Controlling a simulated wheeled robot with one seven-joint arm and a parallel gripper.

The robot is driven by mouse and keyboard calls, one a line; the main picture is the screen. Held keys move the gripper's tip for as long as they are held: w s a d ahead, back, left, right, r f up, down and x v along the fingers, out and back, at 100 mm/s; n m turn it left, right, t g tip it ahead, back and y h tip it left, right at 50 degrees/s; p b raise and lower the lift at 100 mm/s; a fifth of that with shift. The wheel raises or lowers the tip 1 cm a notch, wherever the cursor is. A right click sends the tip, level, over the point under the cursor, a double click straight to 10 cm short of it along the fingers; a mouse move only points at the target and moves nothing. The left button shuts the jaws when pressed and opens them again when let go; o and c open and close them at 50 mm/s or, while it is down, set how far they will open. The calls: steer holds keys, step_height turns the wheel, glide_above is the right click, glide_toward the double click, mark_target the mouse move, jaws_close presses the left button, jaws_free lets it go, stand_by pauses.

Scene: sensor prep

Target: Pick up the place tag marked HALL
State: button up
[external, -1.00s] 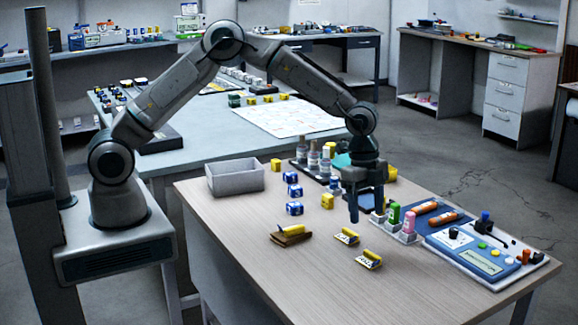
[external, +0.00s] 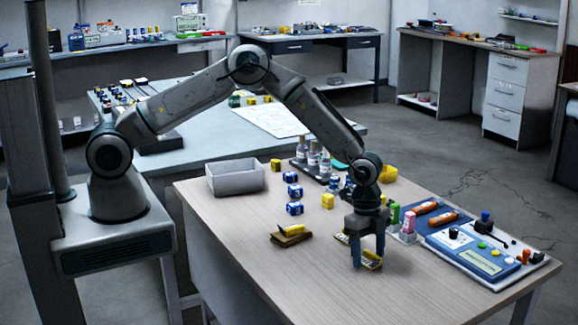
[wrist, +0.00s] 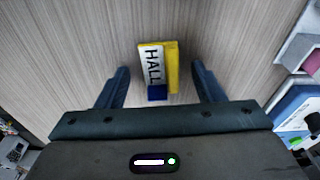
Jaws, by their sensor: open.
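The HALL tag (wrist: 152,65) is a small yellow piece with a white face, black letters and a dark blue block at its near end. It lies on the wooden table in the wrist view, between and slightly ahead of my fingers. In the external view this tag (external: 371,261) is partly covered by my gripper. My gripper (wrist: 160,78) is open and empty, pointing down, with one finger on each side of the tag and visible gaps. In the external view my gripper (external: 369,257) is low over the table's right part. Its exact height above the tabletop is unclear.
A yellow piece on a brown block (external: 291,236) lies to the left. A holder with green and pink bottles (external: 405,236) and a blue device board (external: 474,257) stand to the right. The front table area is clear.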

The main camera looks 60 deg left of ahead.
steer(key=c, duration=1.1)
steer(key=shift+o, duration=0.2)
steer(key=shift+r, duration=0.1)
